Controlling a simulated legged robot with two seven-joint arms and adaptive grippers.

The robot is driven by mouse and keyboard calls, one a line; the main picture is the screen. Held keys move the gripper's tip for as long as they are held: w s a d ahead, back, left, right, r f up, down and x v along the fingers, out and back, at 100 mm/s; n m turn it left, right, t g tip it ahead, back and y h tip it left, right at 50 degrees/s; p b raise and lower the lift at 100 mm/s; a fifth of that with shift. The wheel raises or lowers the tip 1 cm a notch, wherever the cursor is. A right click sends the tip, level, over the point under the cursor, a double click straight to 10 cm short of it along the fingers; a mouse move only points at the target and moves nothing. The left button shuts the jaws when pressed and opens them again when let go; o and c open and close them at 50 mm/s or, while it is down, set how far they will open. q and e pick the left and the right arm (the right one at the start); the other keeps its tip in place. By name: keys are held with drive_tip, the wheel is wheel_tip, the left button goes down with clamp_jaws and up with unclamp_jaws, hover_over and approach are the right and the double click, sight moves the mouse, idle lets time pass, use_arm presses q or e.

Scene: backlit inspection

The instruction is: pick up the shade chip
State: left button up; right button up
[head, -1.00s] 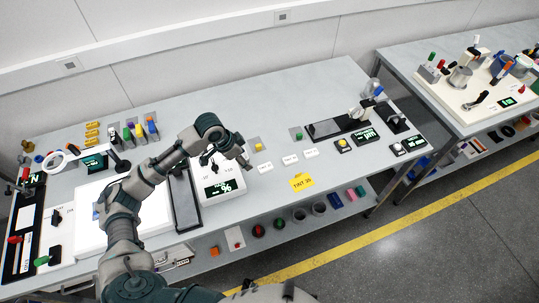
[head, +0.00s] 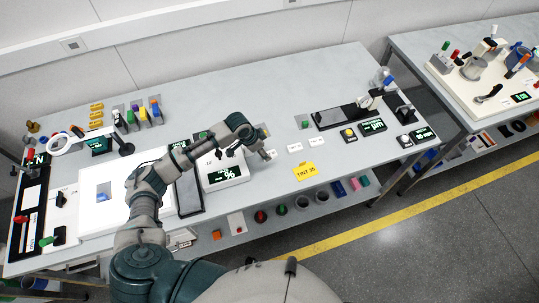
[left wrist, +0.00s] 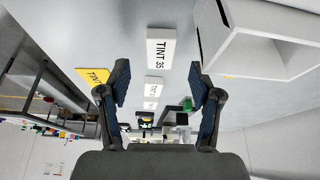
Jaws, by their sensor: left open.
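A small pale blue square (head: 103,190) lies on the white lit panel (head: 128,212) at the left; it may be the shade chip, but I cannot tell for sure. My left gripper (head: 267,155) is well to its right, above the bench beside the white percent meter (head: 222,174). In the left wrist view my left gripper (left wrist: 158,80) has its fingers wide apart with nothing held between them. A white TINT 35 label block (left wrist: 160,48) shows beyond the gap. My right gripper is not in view.
A yellow TINT card (head: 304,171) is at the bench's front edge. A dark tray (head: 189,192) lies between panel and meter. A ring magnifier (head: 70,143) and colored bottles (head: 138,115) stand at the left. A green piece (head: 304,124) sits right of my gripper.

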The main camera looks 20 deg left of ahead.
use_arm(q)
drive_tip(key=x, duration=0.4)
drive_tip(key=shift+w+f, duration=0.15)
drive_tip(key=shift+f, duration=0.05)
drive_tip(key=c, duration=1.1)
drive_tip(key=shift+r, duration=0.1)
drive_tip(key=shift+c, duration=0.2)
